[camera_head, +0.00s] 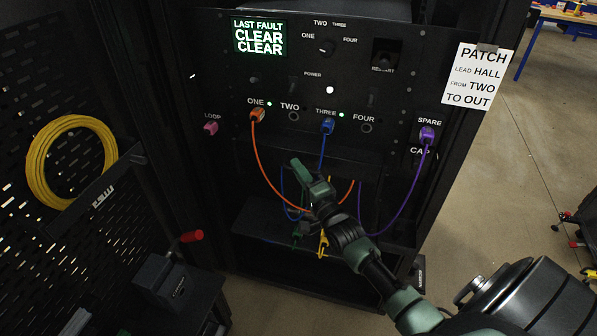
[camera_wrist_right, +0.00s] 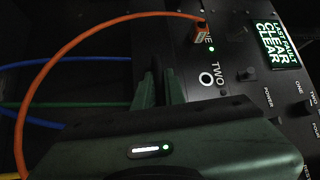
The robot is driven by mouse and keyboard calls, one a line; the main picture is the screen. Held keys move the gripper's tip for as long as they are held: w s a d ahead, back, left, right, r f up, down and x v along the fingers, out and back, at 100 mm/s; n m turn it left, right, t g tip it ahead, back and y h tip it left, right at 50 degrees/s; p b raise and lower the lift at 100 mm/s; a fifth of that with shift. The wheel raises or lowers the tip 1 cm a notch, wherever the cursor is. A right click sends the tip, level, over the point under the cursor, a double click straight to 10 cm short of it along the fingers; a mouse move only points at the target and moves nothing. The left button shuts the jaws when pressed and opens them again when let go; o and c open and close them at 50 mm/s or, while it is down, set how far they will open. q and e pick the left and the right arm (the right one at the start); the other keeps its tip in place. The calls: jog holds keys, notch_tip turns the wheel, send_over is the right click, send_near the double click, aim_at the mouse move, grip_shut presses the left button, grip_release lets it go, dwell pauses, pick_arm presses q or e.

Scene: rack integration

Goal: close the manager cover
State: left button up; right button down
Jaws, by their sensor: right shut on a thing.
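The manager cover (camera_head: 345,159) looks like the dark horizontal panel below the row of ports on the black rack. My right gripper (camera_head: 297,166) reaches up to its lower left part from the lower right. Its green fingers are closed together, and they also show in the right wrist view (camera_wrist_right: 158,88). The jaws seem shut on the cover's dark edge; the contact itself is too dark to make out. Blue, orange and purple cables hang past the cover. My left gripper is out of view.
The orange cable (camera_head: 262,172) loops from port ONE close to my gripper. The purple cable (camera_head: 407,203) hangs at right. A dark shelf (camera_head: 262,218) lies below. A yellow coil (camera_head: 34,165) hangs on the left pegboard, and a red handle (camera_head: 191,236) stands lower left.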

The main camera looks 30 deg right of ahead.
jog(key=c, duration=1.5)
grip_release()
jog(key=shift+f, duration=0.15)
jog(key=shift+s, duration=0.1)
jog(key=shift+s+f, duration=0.2)
jog(key=shift+s, duration=0.1)
jog(key=s, duration=0.2)
jog(key=s+b, duration=0.1)
jog(key=s, duration=0.4)
jog(key=shift+a+f, duration=0.25)
jog(key=shift+f, duration=0.1)
